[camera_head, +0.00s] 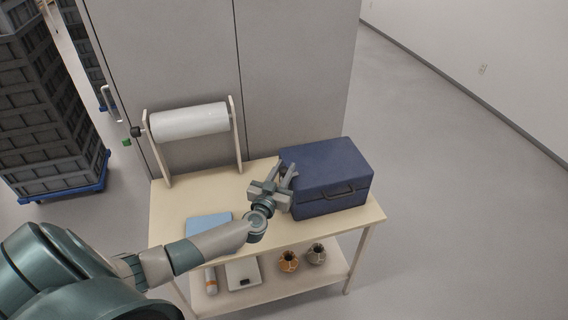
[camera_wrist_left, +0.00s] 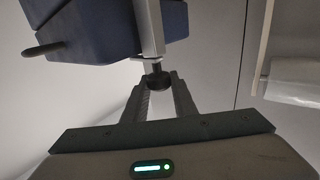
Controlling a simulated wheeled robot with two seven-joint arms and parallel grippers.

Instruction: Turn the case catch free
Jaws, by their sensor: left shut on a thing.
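The dark blue case (camera_head: 325,165) stands closed on the table, with a handle on its front face. It also shows at the top left of the left wrist view (camera_wrist_left: 85,35). My left gripper (camera_head: 284,176) is at the case's left side. In the left wrist view, its two fingers (camera_wrist_left: 157,88) close on the dark knob of the case catch (camera_wrist_left: 156,79), below a pale metal strip. In the head view the catch is hidden by the gripper. I cannot tell how far the catch is turned. My right gripper is not in view.
The table (camera_head: 175,205) holds a paper roll on a stand (camera_head: 190,121) at the back left and a light blue flat item (camera_head: 208,222). The shelf below holds an orange patterned pot (camera_head: 288,261), a grey pot (camera_head: 316,254) and a white scale-like box (camera_head: 243,274). Grey cabinets stand behind.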

